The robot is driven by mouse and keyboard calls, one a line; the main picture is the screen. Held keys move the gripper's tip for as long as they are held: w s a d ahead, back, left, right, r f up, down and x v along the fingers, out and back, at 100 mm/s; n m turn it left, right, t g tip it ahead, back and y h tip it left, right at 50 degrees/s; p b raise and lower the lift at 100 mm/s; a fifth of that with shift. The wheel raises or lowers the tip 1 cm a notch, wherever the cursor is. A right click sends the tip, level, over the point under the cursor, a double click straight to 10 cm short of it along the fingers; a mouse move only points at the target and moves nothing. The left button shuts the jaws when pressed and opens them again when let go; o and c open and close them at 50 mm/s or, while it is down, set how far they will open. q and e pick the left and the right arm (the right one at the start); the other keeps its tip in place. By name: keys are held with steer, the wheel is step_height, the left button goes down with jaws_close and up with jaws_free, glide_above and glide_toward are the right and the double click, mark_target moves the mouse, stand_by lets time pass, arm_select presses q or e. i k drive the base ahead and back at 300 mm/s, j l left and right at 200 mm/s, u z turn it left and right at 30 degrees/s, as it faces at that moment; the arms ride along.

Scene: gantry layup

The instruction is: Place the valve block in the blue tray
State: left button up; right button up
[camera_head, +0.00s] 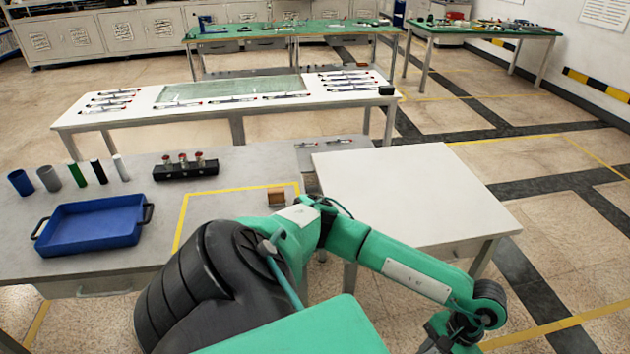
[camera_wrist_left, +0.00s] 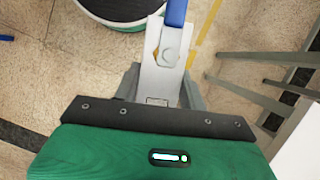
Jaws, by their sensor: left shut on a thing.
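The blue tray (camera_head: 92,222) stands empty on the left of the grey table in the head view. In the left wrist view my left gripper (camera_wrist_left: 160,88) is shut on a silver metal piece with a hex bolt and a blue lever, which looks like the valve block (camera_wrist_left: 168,62). It is held in the air with floor behind it. Part of the block is hidden between the fingers. In the head view a green arm of mine crosses the front toward the lower right, with no gripper or valve block visible there. My right gripper is not in view.
Several cylinders (camera_head: 76,174) and a black rack (camera_head: 185,169) stand behind the tray. A small brown block (camera_head: 277,197) sits by the yellow outline on the grey table (camera_head: 140,175). A bare white table (camera_head: 410,190) stands to the right, with open floor beyond.

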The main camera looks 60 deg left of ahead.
mark_target(100, 223)
steer(key=k+j+u, duration=0.15)
steer(key=u, duration=0.25)
steer(key=k+j+u, duration=0.1)
steer(key=u, duration=0.3)
steer(key=k+j+u, duration=0.1)
steer(key=j+u, duration=0.15)
steer(key=u, duration=0.15)
steer(key=j+u, duration=0.25)
steer(key=u, duration=0.15)
